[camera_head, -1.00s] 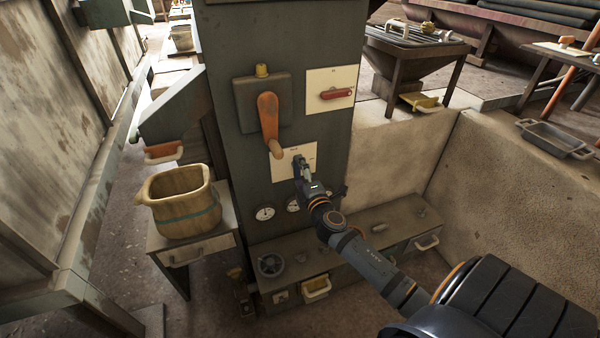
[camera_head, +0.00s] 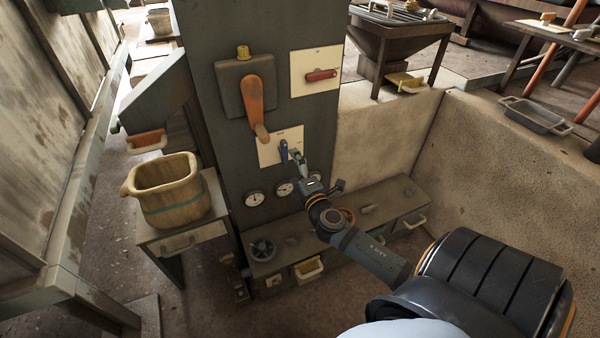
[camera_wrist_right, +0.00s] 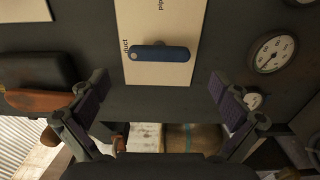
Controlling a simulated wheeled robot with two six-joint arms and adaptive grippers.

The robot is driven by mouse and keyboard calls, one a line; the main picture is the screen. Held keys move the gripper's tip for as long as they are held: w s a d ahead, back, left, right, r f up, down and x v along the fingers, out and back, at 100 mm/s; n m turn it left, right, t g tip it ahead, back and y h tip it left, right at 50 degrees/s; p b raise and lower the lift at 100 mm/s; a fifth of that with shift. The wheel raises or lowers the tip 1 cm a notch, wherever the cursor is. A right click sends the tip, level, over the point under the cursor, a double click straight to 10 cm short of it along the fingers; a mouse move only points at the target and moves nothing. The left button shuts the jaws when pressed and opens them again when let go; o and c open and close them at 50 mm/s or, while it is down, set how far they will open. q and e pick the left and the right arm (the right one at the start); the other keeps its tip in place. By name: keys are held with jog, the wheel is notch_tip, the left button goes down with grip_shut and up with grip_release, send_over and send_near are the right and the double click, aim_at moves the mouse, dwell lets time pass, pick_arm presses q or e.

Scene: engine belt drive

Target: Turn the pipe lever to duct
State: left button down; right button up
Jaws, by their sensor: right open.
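The blue pipe lever (camera_head: 284,151) sits on a white plate (camera_head: 267,152) on the dark panel. It hangs roughly upright in the head view. In the right wrist view the blue lever (camera_wrist_right: 158,53) lies across the picture, with a small dot at its left end. The word "duct" is printed by that end and "pipe" farther to the upper right. My right gripper (camera_head: 298,158) is just right of the lever in the head view. In the right wrist view my right gripper (camera_wrist_right: 160,88) is open and empty, with the lever ahead of its fingertips. My left gripper is out of view.
An orange lever (camera_head: 255,105) is up and left of the plate. A red handle (camera_head: 321,75) sits on another plate to the upper right. Gauges (camera_head: 255,199) are below, above a low bench (camera_head: 375,207). A wooden bucket (camera_head: 166,190) stands at left.

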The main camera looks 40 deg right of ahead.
jog(key=v, duration=0.7)
dwell(0.5)
